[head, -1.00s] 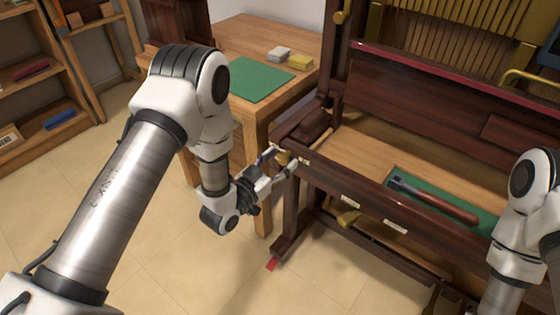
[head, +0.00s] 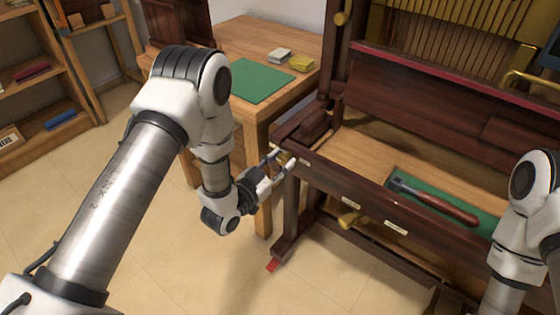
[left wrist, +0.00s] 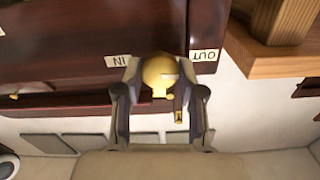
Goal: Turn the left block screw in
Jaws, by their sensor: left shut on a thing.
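The left block screw is a round brass knob (left wrist: 160,70) at the left front corner of the dark piano case (head: 345,187). In the left wrist view it sits between an "IN" label (left wrist: 118,61) and an "OUT" label (left wrist: 204,55). My left gripper (head: 281,160) is at that corner, shut on the knob, with one finger on each side of it in the left wrist view (left wrist: 160,82). A dark block (head: 314,123) stands at the left end of the key bed. The fingers hide part of the knob in the head view.
A hammer-like tool with a wooden handle (head: 440,206) lies on a green mat in the piano. A wooden table (head: 225,38) with a green mat (head: 257,80) stands behind my left gripper. My right arm is at the right edge.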

